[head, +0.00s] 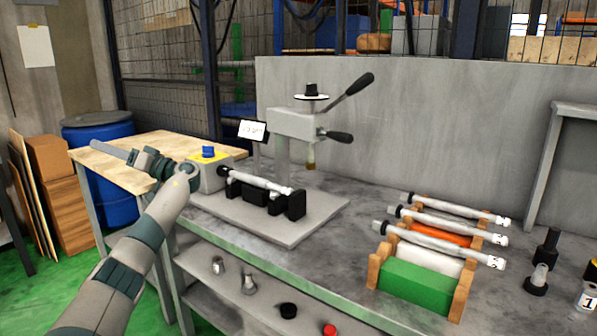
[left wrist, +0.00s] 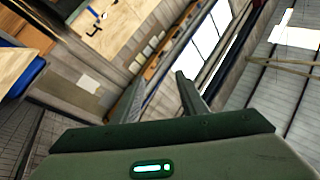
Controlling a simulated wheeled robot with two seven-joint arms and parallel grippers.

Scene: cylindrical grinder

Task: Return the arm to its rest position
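My left arm (head: 145,240) comes up from the lower left in the head view, bent at the elbow beside the grinder. My left gripper (head: 105,148) points left over the wooden table, away from the grinder. In the left wrist view its two fingers (left wrist: 160,95) stand apart with nothing between them, so it is open and empty. The grinder (head: 294,125) stands on the grey bench, with a shaft (head: 260,183) lying across its black supports. My right gripper is not in view.
A wooden table (head: 150,147) and a blue barrel (head: 97,135) stand at the left. A rack (head: 374,268) on the bench holds several shafts (head: 440,243). Black fittings (head: 547,245) stand at the right. A grey wall panel (head: 430,120) closes the bench's back.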

